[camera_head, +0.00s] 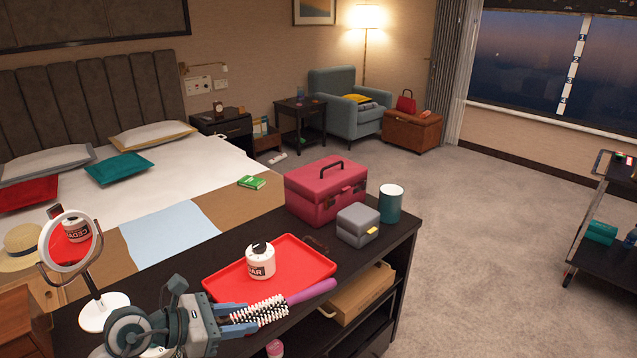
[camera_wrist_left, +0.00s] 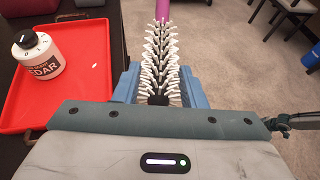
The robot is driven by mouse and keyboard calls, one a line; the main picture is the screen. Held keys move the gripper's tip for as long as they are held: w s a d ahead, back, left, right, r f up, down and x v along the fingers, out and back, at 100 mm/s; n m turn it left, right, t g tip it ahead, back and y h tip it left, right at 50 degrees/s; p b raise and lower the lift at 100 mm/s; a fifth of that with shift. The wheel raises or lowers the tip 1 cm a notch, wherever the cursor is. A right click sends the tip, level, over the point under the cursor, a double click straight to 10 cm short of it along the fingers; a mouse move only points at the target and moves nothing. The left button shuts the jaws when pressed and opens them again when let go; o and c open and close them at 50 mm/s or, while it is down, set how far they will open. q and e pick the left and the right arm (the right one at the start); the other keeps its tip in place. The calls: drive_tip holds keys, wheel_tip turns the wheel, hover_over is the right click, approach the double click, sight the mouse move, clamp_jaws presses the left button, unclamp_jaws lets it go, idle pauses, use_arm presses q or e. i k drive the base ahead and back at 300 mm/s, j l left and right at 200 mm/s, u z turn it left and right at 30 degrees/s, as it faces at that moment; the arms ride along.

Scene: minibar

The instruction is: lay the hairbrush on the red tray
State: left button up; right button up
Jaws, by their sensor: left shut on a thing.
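The hairbrush (camera_head: 272,309) has white and dark bristles and a purple handle that points right. My left gripper (camera_head: 243,319) is shut on its bristle end and holds it along the near edge of the red tray (camera_head: 222,287). In the left wrist view the hairbrush (camera_wrist_left: 161,58) stands between the blue fingers of the left gripper (camera_wrist_left: 160,88), handle pointing away. There the red tray (camera_wrist_left: 88,88) lies to the left of it. The height of the brush above the dresser is hard to tell. My right gripper is not in view.
A pink case (camera_head: 322,196), a grey box (camera_head: 357,226) and a teal cup (camera_head: 391,204) stand behind. A round mirror (camera_head: 70,241) stands at left.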

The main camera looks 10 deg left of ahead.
sight(293, 285)
drive_tip(key=u, duration=0.45)
drive_tip(key=i+l+u, duration=0.25)
drive_tip(key=i+u, duration=0.15)
drive_tip(key=i+l+u, duration=0.4)
drive_tip(key=i, duration=0.05)
